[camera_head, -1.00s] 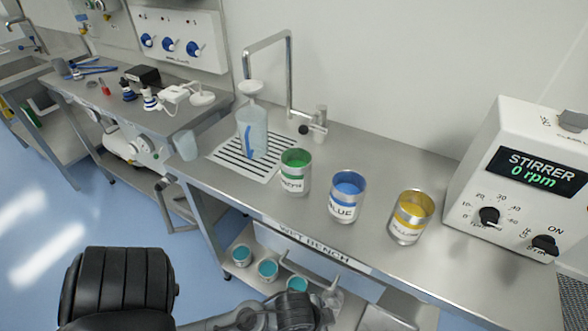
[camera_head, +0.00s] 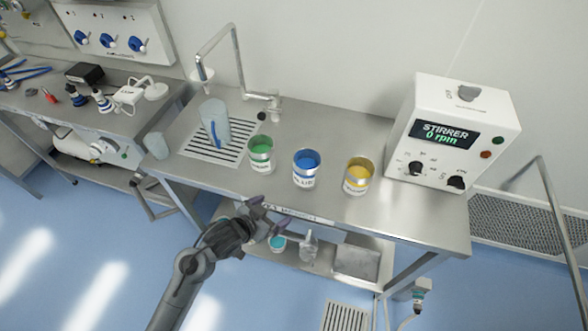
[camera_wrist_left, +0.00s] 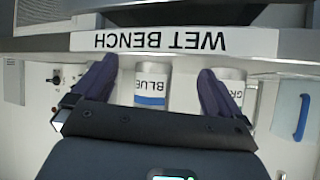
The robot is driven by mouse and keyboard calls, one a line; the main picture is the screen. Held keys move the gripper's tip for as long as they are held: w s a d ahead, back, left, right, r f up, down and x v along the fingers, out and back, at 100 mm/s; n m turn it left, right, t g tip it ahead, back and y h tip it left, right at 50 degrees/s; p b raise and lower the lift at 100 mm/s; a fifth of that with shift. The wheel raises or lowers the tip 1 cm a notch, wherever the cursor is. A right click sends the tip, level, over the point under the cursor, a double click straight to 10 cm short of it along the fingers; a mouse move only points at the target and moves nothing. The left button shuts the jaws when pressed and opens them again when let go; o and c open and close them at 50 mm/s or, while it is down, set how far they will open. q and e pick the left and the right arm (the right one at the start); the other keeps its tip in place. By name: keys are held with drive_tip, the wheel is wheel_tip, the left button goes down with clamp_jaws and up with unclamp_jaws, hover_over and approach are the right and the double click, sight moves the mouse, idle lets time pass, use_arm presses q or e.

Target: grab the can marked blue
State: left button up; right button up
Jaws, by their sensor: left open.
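The can marked blue (camera_head: 305,168) stands upright on the bench top, between a green can (camera_head: 261,154) and a yellow can (camera_head: 358,176). Blue contents show in its open top. My left gripper (camera_head: 268,217) is open and empty at the bench's front edge, below and left of the blue can. In the left wrist view, which appears upside down, the blue can (camera_wrist_left: 152,84) shows between the two spread fingers, beyond the bench edge. The green can (camera_wrist_left: 229,77) is partly hidden behind one finger. My right gripper is not seen.
The steel bench (camera_head: 420,215) has a labelled front edge. A white stirrer box (camera_head: 450,135) stands at its right end. Jars sit on the lower shelf. Bench top behind the cans is clear.

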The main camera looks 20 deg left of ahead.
use_arm(q)
drive_tip(key=t+h+p, duration=0.2)
drive_tip(key=p, duration=0.1)
approach(297, 175)
drive_tip(key=shift+x, duration=1.05)
drive_tip(key=x, duration=0.4)
drive_tip(key=shift+w+d+f+b, duration=0.1)
drive_tip(key=shift+w+d+b, duration=0.1)
drive_tip(key=shift+b, duration=0.15)
drive_tip(key=shift+b+x, duration=0.3)
drive_tip(key=shift+x, duration=2.8)
drive_tip(key=shift+f, duration=0.1)
drive_tip(key=shift+c, duration=0.3)
drive_tip(key=c, duration=1)
